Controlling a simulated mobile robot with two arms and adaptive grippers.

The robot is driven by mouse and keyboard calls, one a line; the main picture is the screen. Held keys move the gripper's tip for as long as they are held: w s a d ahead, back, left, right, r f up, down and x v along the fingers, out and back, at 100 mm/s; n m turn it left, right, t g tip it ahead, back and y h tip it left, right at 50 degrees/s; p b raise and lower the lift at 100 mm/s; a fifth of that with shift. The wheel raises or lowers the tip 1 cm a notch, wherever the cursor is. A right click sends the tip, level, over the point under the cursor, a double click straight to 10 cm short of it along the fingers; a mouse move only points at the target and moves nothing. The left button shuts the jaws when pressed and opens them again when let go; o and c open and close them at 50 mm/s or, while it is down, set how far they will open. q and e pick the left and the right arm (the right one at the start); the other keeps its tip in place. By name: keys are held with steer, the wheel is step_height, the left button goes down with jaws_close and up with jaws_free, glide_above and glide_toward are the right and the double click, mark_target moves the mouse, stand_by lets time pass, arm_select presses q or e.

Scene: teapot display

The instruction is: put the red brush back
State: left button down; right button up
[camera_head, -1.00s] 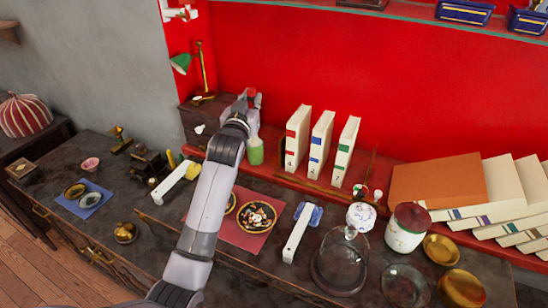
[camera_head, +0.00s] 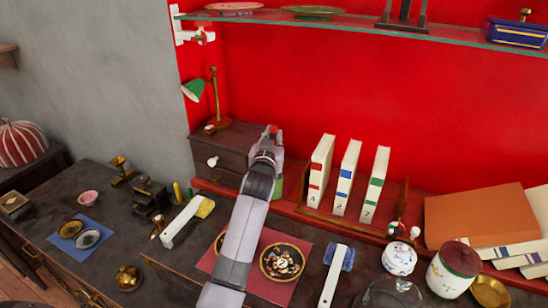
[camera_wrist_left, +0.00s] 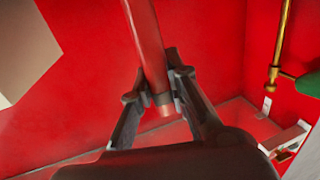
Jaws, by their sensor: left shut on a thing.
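The red brush (camera_wrist_left: 149,45) shows in the left wrist view as a red handle with a dark band near its lower end. My left gripper (camera_wrist_left: 161,98) is shut on it there, and its upper end runs out of the picture. In the head view my left gripper (camera_head: 270,137) is raised in front of the red wall, right of the small dark drawer box; the brush is not clearly visible there. A green cup (camera_head: 278,188) stands behind my left arm, mostly hidden. My right gripper is not in view.
White numbered books (camera_head: 346,178) stand right of the gripper. A green-shaded lamp (camera_head: 194,90) is on the drawer box (camera_head: 222,152) to the left. A glass shelf (camera_head: 350,27) runs above. A bowl (camera_head: 282,262) sits on a red mat below.

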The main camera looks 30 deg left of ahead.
arm_select(q)
steer(key=shift+f, duration=1.55)
step_height(320, 180, down, 4)
steer(key=shift+r, duration=0.2)
steer(key=shift+f, duration=0.4)
steer(key=c, duration=1.6)
jaws_free()
steer(key=shift+o, duration=0.2)
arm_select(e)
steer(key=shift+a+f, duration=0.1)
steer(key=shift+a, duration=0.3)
